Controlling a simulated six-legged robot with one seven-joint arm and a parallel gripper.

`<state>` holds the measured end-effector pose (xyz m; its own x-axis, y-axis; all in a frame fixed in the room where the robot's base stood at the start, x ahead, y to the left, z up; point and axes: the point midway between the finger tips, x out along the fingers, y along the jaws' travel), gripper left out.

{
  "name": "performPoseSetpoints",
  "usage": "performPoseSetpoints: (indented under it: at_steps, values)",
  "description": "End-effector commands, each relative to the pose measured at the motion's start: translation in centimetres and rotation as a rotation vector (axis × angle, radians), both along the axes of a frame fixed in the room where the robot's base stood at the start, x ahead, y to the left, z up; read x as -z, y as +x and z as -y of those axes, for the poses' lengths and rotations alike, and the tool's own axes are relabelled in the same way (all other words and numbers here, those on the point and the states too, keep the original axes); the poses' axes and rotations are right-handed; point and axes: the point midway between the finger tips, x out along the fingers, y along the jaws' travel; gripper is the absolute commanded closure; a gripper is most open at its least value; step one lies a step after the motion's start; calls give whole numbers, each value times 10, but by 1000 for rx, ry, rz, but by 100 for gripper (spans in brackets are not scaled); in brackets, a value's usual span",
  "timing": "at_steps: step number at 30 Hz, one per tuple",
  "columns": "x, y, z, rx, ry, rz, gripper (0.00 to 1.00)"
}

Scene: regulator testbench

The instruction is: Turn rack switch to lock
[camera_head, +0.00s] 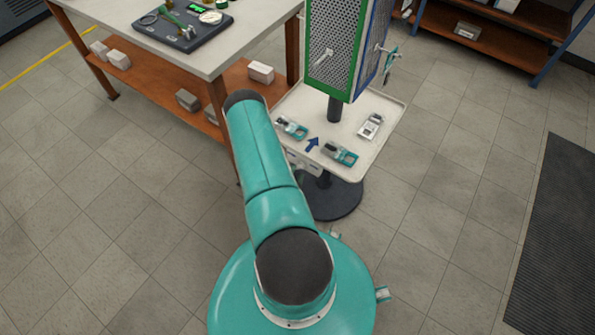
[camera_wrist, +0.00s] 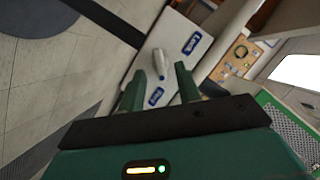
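In the wrist view my gripper (camera_wrist: 159,72) is open, with two green fingers apart and nothing held. A pale grey switch lever (camera_wrist: 158,63) on a white panel (camera_wrist: 142,78) shows beyond and between the fingertips. I cannot tell whether they touch it. One blue label (camera_wrist: 192,43) is on the upper right of the panel, another blue label (camera_wrist: 156,96) lower down between the fingers; their white lettering is too blurred to read surely. In the head view the rack (camera_head: 335,48) stands on a post above a white tray (camera_head: 350,175); my arm hides my gripper there.
A dark mat (camera_head: 555,240) lies at the right. Open tiled floor lies between.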

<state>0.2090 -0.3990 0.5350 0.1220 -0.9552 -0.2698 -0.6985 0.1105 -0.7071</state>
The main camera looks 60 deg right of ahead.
Motion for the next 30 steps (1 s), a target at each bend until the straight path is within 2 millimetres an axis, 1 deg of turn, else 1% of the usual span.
performPoseSetpoints:
  at_steps: [1,3,6,14,15,20,30]
  values:
    - [2,0,7,2,-1,0,66]
    - [4,1,14,1,-1,1,66]
    - [6,3,20,0,2,1,66]
    - [7,3,22,0,1,0,66]
    - [7,3,22,0,1,0,68]
    - [7,3,22,0,1,0,100]
    - [6,3,22,0,4,-19,100]
